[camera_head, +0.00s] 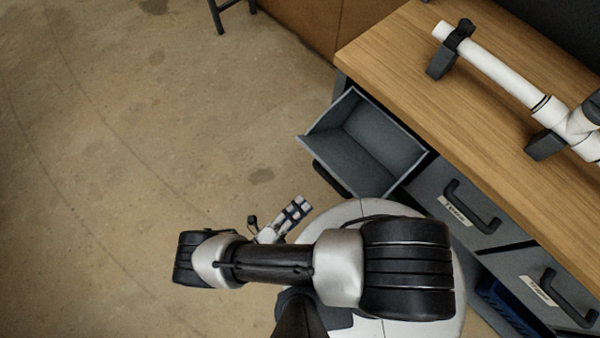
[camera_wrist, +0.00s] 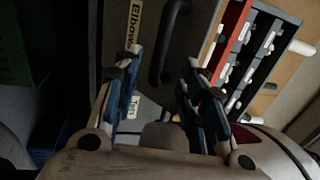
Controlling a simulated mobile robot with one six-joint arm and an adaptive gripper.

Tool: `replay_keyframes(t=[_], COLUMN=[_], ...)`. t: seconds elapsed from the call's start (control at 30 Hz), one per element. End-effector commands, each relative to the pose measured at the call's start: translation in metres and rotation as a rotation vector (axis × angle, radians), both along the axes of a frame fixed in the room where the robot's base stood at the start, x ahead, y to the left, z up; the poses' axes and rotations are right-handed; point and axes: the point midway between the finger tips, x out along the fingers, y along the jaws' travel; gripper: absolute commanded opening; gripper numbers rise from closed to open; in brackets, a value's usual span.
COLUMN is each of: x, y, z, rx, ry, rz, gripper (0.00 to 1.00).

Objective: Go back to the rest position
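My gripper (camera_wrist: 163,95) shows in the wrist view with its two blue-and-white fingers well apart and nothing held between them. Behind the fingers are a dark drawer front with a black handle (camera_wrist: 166,45) and white labels, one reading "Elbow". In the head view my arm is folded low over my round base. Part of my gripper (camera_head: 290,216) sticks out beyond the arm, just below the pulled-out drawer; its fingertips are small there. It appears apart from the drawer.
A grey drawer (camera_head: 421,149) stands open and looks empty. Closed drawers with handles (camera_head: 472,207) run along the wooden bench (camera_head: 405,50). A white pipe (camera_head: 490,68) lies in black holders on top. A blue crate (camera_head: 505,303) sits below. The floor at left is clear.

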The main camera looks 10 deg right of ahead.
Motion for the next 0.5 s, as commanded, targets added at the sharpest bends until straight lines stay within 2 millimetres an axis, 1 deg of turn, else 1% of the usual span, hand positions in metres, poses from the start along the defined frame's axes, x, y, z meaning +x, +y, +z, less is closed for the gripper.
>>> replay_keyframes(t=[0.37,0.5], x=[0.0005,0.0038], y=[-0.0001,0.0075], z=[0.0002,0.0077], rx=[0.001,0.046], ry=[0.000,-0.017], rz=[0.000,-0.030], gripper=[0.38,0.38])
